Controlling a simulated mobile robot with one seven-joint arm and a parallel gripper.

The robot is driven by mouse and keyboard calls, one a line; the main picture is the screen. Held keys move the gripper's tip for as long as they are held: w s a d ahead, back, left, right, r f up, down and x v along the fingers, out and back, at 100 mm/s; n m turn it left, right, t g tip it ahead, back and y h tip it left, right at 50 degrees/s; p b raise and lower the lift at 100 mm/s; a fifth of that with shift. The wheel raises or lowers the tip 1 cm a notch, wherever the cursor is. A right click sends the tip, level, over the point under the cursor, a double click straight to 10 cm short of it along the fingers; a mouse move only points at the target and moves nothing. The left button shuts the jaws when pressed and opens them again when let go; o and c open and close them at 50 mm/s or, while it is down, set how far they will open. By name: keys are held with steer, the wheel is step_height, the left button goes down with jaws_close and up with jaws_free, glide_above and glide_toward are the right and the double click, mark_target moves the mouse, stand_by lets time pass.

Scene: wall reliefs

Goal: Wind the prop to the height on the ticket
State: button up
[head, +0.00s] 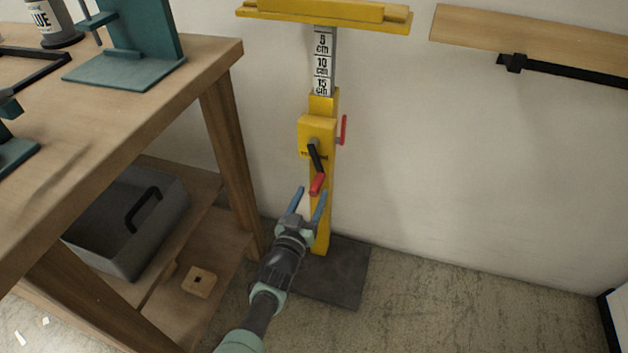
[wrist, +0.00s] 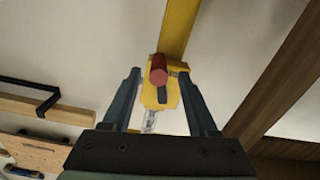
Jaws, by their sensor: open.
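The prop is a yellow post (head: 321,222) standing on a dark base plate (head: 345,270), with a yellow crossbar (head: 325,14) on top. Its grey inner column carries a scale (head: 322,66) showing 5, 10 and 15 cm, with 15 just above the sleeve's top. A black crank (head: 316,155) hangs downward with a red grip (head: 317,184), which also shows in the wrist view (wrist: 158,70). A red lever (head: 343,129) sticks out at the post's right side. My gripper (head: 310,191) is open and empty, its fingertips close to the red grip; contact is unclear. I see no ticket.
A wooden bench (head: 222,62) stands left, bearing a teal stand (head: 140,45) and a glue container (head: 48,20). Its lower shelf holds a grey bin (head: 125,222) and a small wooden block (head: 199,281). A wooden rail (head: 540,40) crosses the right wall. Floor right of the post is clear.

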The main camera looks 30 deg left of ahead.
steer(key=p+v, duration=0.6)
steer(key=v, duration=0.3)
steer(key=shift+s+a, duration=0.1)
